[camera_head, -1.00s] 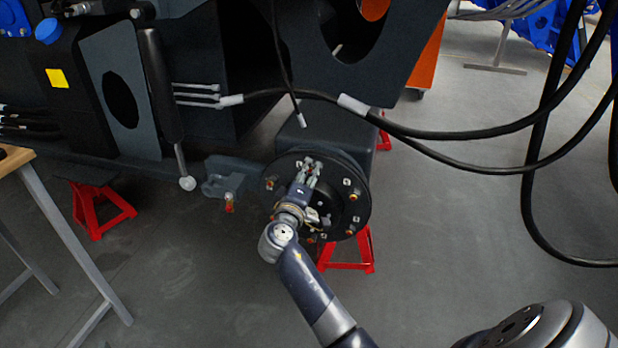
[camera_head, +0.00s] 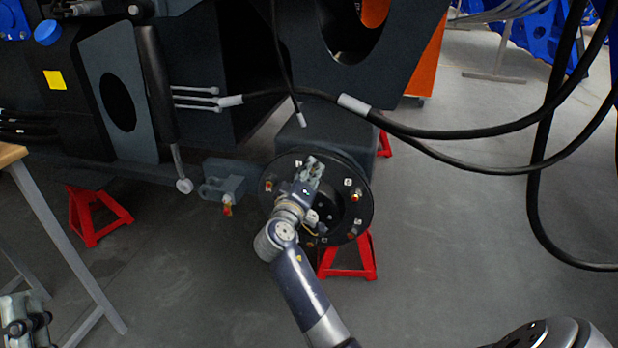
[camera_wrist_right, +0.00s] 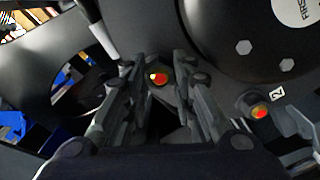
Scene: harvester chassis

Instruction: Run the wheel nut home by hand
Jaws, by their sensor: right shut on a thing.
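The wheel hub (camera_head: 362,215) is a dark round flange with studs around its rim; several carry orange-red tips. My right gripper (camera_head: 312,168) is at the upper part of the hub face. The gripper is shut on the wheel nut there; the fingers hide most of the nut. Another orange-tipped stud (camera_wrist_right: 260,111) sits beside a label "2". My left gripper (camera_head: 25,318) shows partly at the lower left edge; its fingertips are unclear.
Red stands (camera_head: 350,262) support the axle and chassis. Black hoses (camera_head: 450,132) hang across the right side. A bracket (camera_head: 222,180) projects left of the hub. A table (camera_head: 12,154) stands at the left edge. The floor right of the hub is clear.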

